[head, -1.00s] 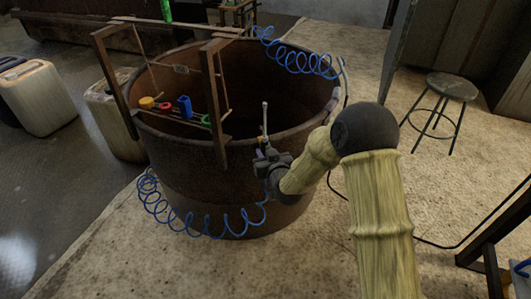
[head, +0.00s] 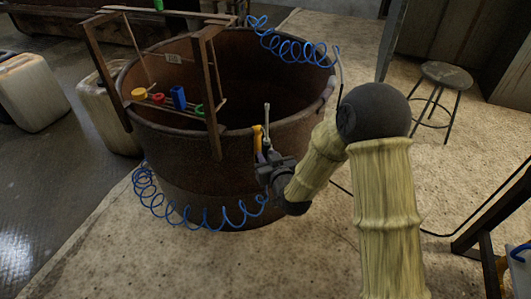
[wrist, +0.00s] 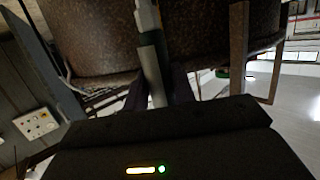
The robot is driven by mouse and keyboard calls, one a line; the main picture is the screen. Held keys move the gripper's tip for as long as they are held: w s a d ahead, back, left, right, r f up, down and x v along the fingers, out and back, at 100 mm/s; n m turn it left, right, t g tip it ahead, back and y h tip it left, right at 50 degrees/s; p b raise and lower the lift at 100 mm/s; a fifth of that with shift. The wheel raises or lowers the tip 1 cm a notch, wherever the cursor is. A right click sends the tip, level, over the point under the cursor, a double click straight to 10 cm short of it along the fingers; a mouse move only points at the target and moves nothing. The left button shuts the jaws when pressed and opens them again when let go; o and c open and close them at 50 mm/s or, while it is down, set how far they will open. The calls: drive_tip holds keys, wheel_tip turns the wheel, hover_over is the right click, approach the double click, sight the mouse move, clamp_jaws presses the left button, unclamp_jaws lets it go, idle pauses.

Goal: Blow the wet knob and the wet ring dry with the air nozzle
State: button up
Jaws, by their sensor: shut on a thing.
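My gripper (head: 268,160) is shut on the air nozzle (head: 267,112), whose thin grey tip points up in front of the tub's near wall. In the wrist view the nozzle (wrist: 152,62) stands between my two fingers. A wooden rack rail at the tub's left side carries a yellow knob-like piece (head: 138,94), a red ring-like piece (head: 157,98), a blue block (head: 179,97) and a green ring (head: 199,110). The nozzle is well to the right of these pieces, apart from them. I cannot tell which are wet.
The rusty tub (head: 190,145) fills the middle, with wooden posts (head: 212,95) framing the rack. A blue coiled hose (head: 185,215) hangs below its front; another coil (head: 290,50) is at the back. Jugs (head: 30,92) stand left, a stool (head: 447,75) right.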

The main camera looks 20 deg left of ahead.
drive_tip(key=shift+s+d, duration=0.45)
drive_tip(key=shift+s, duration=0.15)
drive_tip(key=shift+r, duration=0.1)
drive_tip(key=d+r+m+t+h+p, duration=0.1)
drive_tip(key=d+r+m+h+p, duration=0.1)
drive_tip(key=d+r+p, duration=0.8)
drive_tip(key=d+r+m+t+h+p, duration=0.1)
drive_tip(key=d+r+h+p, duration=0.3)
drive_tip(key=d+r+p, duration=0.7)
drive_tip(key=w+d+r+m+t+h+p, duration=0.1)
drive_tip(key=d+r+p, duration=1)
drive_tip(key=p, duration=2.4)
wheel_tip(320, 180, up, 7)
drive_tip(key=m+h, duration=0.2)
drive_tip(key=m, duration=0.1)
drive_tip(key=shift+r, duration=0.15)
drive_tip(key=shift+w+d, duration=0.1)
